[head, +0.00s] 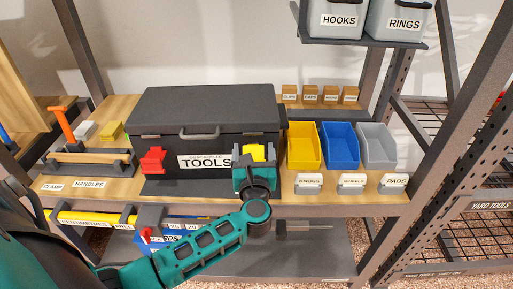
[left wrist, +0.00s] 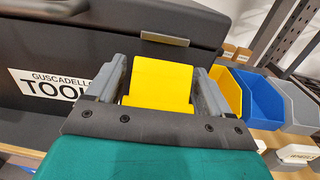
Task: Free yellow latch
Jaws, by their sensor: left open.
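The black toolchest (head: 200,108) stands on the shelf with its lid down and a TOOLS label on its front. The yellow latch (head: 257,152) is on the right of its front. The red latch (head: 153,160) is on the left. My left gripper (head: 254,154) is at the yellow latch, with its jaws open. In the left wrist view the yellow latch (left wrist: 162,82) lies between the two grey fingers, with gaps beside it; its lower end is hidden by my gripper body. Contact cannot be told. My right gripper is not in view.
Yellow (head: 303,147), blue (head: 340,146) and grey (head: 376,146) bins stand just right of the chest. A clamp rack (head: 90,165) is at the left. Hooks and rings bins hang on an upper shelf (head: 365,42). A shelf post (head: 388,120) rises at the right.

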